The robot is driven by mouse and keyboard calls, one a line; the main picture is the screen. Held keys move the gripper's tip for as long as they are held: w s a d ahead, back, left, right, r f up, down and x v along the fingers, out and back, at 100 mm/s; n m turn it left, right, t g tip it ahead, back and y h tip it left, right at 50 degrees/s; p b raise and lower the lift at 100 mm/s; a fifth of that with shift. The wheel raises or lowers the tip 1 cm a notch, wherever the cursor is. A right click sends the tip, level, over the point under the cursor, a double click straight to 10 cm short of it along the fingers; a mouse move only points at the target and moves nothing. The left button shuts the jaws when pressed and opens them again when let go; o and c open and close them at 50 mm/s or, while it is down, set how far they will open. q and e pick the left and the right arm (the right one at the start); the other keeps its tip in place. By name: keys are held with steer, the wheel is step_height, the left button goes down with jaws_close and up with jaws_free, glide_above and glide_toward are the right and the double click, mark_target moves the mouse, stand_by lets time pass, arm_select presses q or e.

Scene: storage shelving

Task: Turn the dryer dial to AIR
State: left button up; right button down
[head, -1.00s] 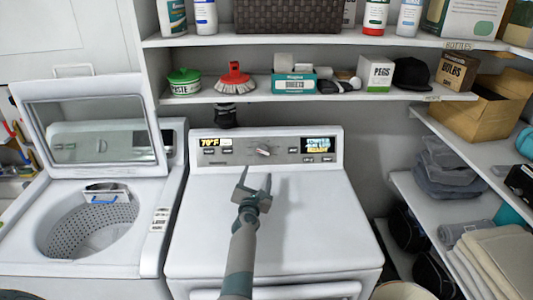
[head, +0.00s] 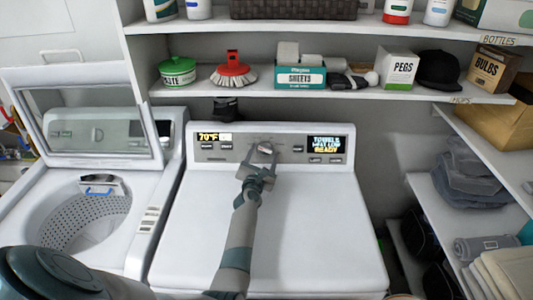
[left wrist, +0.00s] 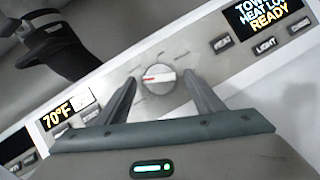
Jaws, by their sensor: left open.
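The dryer (head: 300,225) stands in the middle of the head view with its control panel along the back. Its round dial (head: 264,149) sits mid-panel between two lit displays. In the left wrist view the dial (left wrist: 158,78) is silver with a red-and-white pointer line; the labels around it are too small to read. My left gripper (head: 262,162) is open, its two fingers either side of and just below the dial in the wrist view (left wrist: 163,95). I cannot tell whether they touch it. The right gripper is not seen.
The panel's right display (head: 326,145) reads heat low and ready; the left one (head: 207,137) reads 70°F. Small buttons flank the dial. An open washer (head: 85,215) stands at left. A shelf (head: 330,95) with boxes and a brush hangs above the panel.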

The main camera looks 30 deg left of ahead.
arm_select(q)
steer(key=shift+s+r, duration=0.1)
steer(key=c, duration=1)
steer(key=shift+c, duration=0.2)
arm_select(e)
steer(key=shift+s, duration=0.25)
